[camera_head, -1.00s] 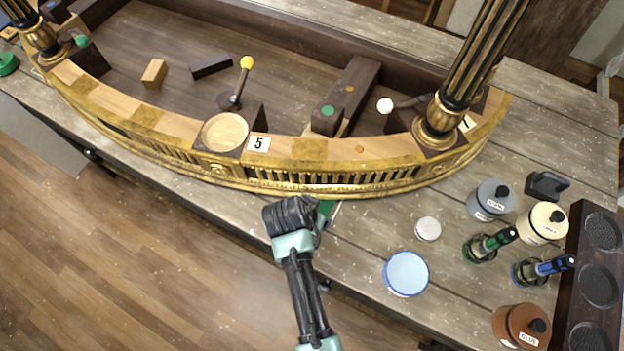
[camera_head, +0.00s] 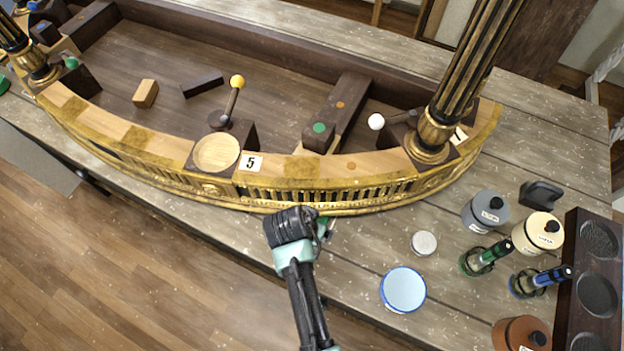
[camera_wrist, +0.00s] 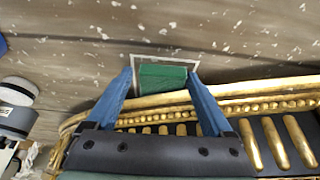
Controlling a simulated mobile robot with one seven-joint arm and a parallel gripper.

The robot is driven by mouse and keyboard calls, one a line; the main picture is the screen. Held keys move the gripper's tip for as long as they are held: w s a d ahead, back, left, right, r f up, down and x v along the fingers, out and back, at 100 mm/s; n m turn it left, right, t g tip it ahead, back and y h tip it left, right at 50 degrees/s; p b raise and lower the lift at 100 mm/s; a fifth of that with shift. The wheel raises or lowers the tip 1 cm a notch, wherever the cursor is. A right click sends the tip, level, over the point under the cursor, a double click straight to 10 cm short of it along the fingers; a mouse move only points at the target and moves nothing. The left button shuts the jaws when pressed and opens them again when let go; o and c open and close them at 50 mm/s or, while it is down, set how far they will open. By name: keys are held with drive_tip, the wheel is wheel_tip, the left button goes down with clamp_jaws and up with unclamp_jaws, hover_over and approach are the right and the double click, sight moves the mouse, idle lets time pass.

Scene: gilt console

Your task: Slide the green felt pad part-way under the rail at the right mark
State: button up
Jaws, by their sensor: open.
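The green felt pad (camera_wrist: 163,77) lies on the worktop in the wrist view, inside a pale outlined mark (camera_wrist: 138,60). Its near side meets the gilt rail's edge in that picture; whether any of it is beneath the rail I cannot tell. My gripper (camera_wrist: 160,75) is open, its blue fingers on either side of the pad with small gaps. In the head view my gripper (camera_head: 312,226) is at the front of the curved gilt rail (camera_head: 330,197) and hides most or all of the pad.
To the right stand a blue-rimmed white pot (camera_head: 403,290), a small pale lid (camera_head: 424,243), a grey jar (camera_head: 485,211), a cream jar (camera_head: 538,232) and a dark rack (camera_head: 590,270). A gilt column (camera_head: 452,105) rises from the rail. Bare worktop lies right of my gripper.

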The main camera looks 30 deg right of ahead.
drive_tip(key=shift+w+a+r, duration=0.1)
drive_tip(key=shift+w+r, duration=0.2)
drive_tip(key=shift+w, duration=0.1)
drive_tip(key=shift+a+r, duration=0.15)
drive_tip(key=shift+r, duration=0.35)
drive_tip(key=s+v, duration=0.1)
drive_tip(key=v, duration=1)
drive_tip(key=shift+r+b, duration=0.15)
drive_tip(key=shift+b, duration=0.2)
drive_tip(key=shift+a, duration=0.1)
